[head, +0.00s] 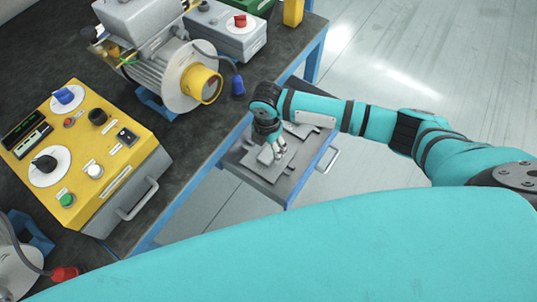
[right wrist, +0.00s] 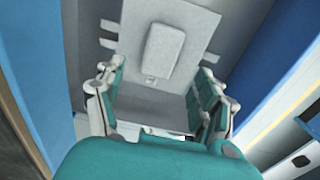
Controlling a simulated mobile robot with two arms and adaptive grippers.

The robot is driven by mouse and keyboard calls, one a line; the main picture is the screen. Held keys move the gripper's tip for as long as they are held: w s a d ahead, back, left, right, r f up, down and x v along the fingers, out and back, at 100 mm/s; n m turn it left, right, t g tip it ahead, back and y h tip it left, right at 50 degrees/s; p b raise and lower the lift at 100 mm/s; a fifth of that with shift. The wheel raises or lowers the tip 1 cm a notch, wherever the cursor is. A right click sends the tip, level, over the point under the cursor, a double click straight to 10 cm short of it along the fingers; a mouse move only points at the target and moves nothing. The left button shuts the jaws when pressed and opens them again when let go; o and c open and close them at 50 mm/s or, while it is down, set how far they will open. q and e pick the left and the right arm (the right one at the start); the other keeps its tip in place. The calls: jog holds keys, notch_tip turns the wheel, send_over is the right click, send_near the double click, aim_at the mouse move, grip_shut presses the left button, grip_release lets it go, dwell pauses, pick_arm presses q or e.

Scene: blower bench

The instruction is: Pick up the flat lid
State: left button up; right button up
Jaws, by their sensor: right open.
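I cannot tell the exact gap. My left gripper is not in view.
A dark bench (head: 195,150) stands left of the side table. Open floor (head: 420,75) lies to the right.

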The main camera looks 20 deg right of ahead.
aim_at(267, 155)
jog(key=shift+f, duration=0.55)
notch_tip(267, 155, down, 4)
jog(key=shift+r, duration=0.15)
jog(key=shift+f, duration=0.45)
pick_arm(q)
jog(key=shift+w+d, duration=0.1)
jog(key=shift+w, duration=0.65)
pick_arm(e)
jog(key=shift+w, duration=0.1)
jog(key=c, duration=1.4)
